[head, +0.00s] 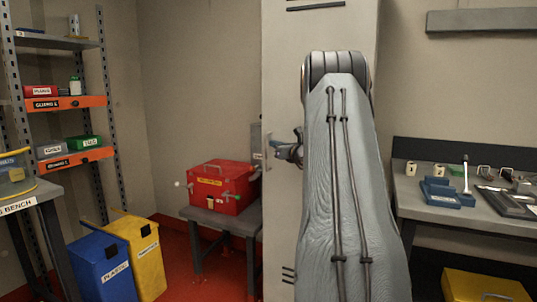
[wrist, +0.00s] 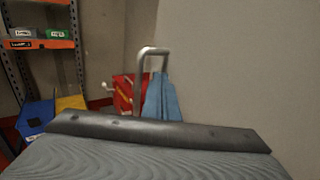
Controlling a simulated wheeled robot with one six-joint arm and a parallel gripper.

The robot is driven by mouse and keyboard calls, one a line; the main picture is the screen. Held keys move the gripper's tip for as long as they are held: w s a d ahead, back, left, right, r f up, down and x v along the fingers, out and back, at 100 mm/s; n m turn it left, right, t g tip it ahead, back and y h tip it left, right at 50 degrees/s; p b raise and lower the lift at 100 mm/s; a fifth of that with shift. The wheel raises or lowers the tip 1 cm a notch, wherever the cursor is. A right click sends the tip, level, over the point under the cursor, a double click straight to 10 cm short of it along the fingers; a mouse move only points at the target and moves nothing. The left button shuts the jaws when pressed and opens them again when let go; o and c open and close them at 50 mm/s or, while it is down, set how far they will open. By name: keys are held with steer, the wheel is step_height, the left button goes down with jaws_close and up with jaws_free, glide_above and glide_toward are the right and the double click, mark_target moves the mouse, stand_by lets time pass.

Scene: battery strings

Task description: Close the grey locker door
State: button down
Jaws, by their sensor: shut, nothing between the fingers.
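The grey locker door (head: 278,80) is a tall pale panel with dark slots, upright in the middle of the head view. In the wrist view its plain surface (wrist: 240,70) fills the right side. A metal bar handle (head: 267,150) is near its left edge; it also shows in the wrist view (wrist: 152,50). My gripper (head: 278,146) is shut and empty at the handle. Its blue fingers (wrist: 158,82) appear close beside the bar; I cannot tell whether they touch it. My arm hides much of the door, and how far it stands open is unclear.
A red box (head: 218,187) sits on a low grey stool (head: 215,217) left of the door. Blue (head: 103,270) and yellow (head: 143,262) bins and a shelf rack (head: 62,42) stand further left. A workbench (head: 450,213) with tools is at right.

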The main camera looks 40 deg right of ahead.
steer(key=shift+w+d+r+h, duration=0.15)
steer(key=shift+d+h, duration=0.15)
steer(key=shift+d, duration=0.05)
steer(key=shift+r, duration=0.15)
